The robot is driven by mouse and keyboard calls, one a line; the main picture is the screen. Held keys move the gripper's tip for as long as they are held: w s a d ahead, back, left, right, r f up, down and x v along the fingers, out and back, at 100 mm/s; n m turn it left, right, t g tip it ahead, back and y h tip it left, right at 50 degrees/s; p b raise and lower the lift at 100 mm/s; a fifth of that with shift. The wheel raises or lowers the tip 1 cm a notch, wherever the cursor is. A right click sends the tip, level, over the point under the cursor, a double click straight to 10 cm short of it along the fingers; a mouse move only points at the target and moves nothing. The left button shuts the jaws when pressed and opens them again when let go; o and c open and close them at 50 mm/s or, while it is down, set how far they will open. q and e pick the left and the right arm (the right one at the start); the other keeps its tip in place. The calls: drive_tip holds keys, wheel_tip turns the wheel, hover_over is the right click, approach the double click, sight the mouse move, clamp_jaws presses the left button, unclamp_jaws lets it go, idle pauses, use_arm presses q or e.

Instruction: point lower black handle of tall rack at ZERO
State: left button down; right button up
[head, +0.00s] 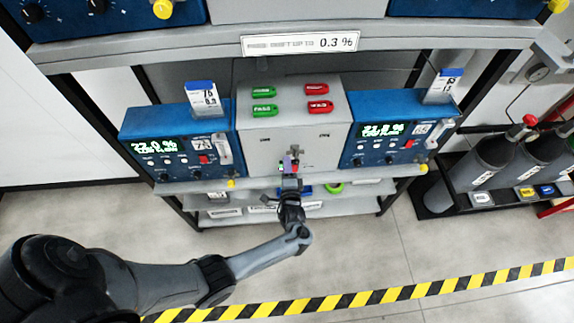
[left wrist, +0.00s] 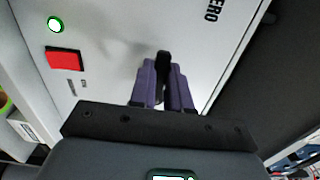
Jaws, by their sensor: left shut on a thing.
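My left gripper (head: 288,166) is at the front of the grey middle unit (head: 262,140) of the tall rack. In the left wrist view its purple fingers (left wrist: 163,84) are shut on a black handle (left wrist: 163,62). The handle's dark end sticks up between the fingertips, against the light panel (left wrist: 120,40). A black label (left wrist: 213,10), cut off so that it reads "ERO", lies up and to the right of the handle. In the head view the gripper covers the held handle, so its exact pointing cannot be told there. My right gripper is in neither view.
Blue analysers flank the middle unit, one left (head: 180,140) and one right (head: 395,130). Green tags (head: 264,108) and red tags (head: 320,107) lie on top. The wrist view shows a red switch (left wrist: 65,59) and a lit green button (left wrist: 55,24). Gas cylinders (head: 485,158) stand right.

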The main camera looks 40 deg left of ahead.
use_arm(q)
drive_tip(key=c, duration=1.1)
unclamp_jaws()
drive_tip(key=v, duration=1)
drive_tip(key=shift+s+d, duration=0.25)
drive_tip(key=shift+d, duration=0.05)
drive_tip(key=shift+s, duration=0.1)
